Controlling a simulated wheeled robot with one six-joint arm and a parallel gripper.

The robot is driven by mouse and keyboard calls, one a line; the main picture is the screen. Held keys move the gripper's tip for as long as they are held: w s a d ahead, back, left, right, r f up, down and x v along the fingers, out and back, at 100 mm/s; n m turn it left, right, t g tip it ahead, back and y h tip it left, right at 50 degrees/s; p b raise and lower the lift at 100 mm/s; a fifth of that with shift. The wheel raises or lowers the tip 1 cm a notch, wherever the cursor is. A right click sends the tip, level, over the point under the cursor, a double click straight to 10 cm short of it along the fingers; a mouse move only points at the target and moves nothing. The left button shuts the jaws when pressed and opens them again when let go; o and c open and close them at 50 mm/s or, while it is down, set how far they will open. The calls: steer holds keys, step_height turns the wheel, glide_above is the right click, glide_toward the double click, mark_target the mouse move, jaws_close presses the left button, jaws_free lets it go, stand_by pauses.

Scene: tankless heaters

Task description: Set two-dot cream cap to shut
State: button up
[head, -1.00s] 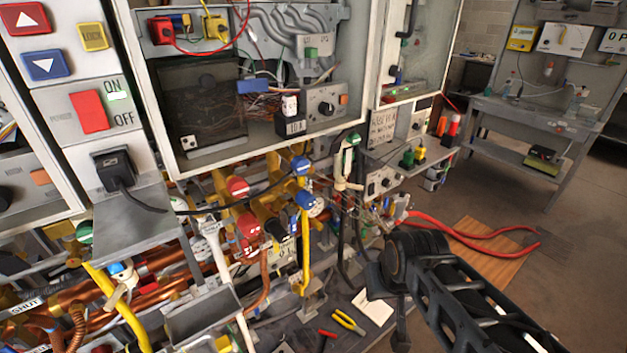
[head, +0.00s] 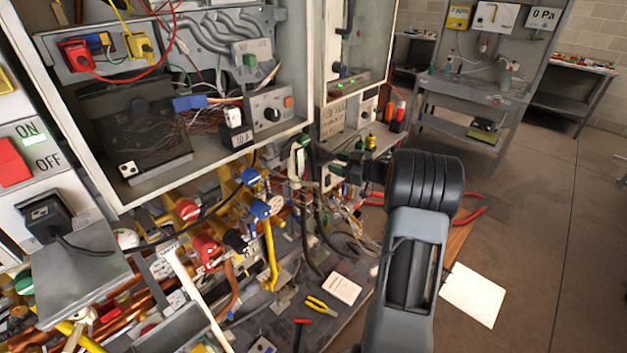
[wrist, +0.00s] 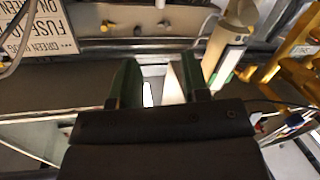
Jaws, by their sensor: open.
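A cream capped fitting (head: 297,163) stands upright below the right side of the open heater cabinet in the head view. It also shows in the wrist view (wrist: 238,14), at the upper right. I cannot make out two dots on it. My gripper (head: 328,160) has green fingers and reaches left towards this fitting, just right of it. In the wrist view my gripper (wrist: 160,82) is open, with nothing clearly held between the fingers. The cream fitting lies beyond and right of the right finger. Contact cannot be told.
Blue handles (head: 261,208) and red caps (head: 205,248) crowd the yellow pipes left of my gripper. Dark hoses (head: 310,240) hang below. Yellow pliers (head: 322,306) lie on the dark mat.

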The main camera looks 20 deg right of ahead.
mark_target(313, 184)
steer(key=s+d+f+n+g+y+p, duration=0.1)
steer(key=s+d+f+n+g+y, duration=0.1)
steer(key=s+f+g+y, duration=0.35)
steer(key=shift+t+y, duration=0.25)
steer(key=shift+t, duration=0.3)
steer(key=p+x, duration=0.1)
steer(key=x, duration=0.3)
steer(key=s+p+x, duration=0.1)
steer(key=x, duration=0.3)
steer(key=p+x, duration=0.1)
steer(key=x, duration=0.3)
steer(key=shift+s+a+r, duration=0.15)
steer(key=shift+a, duration=0.25)
steer(key=shift+c, duration=0.2)
jaws_close()
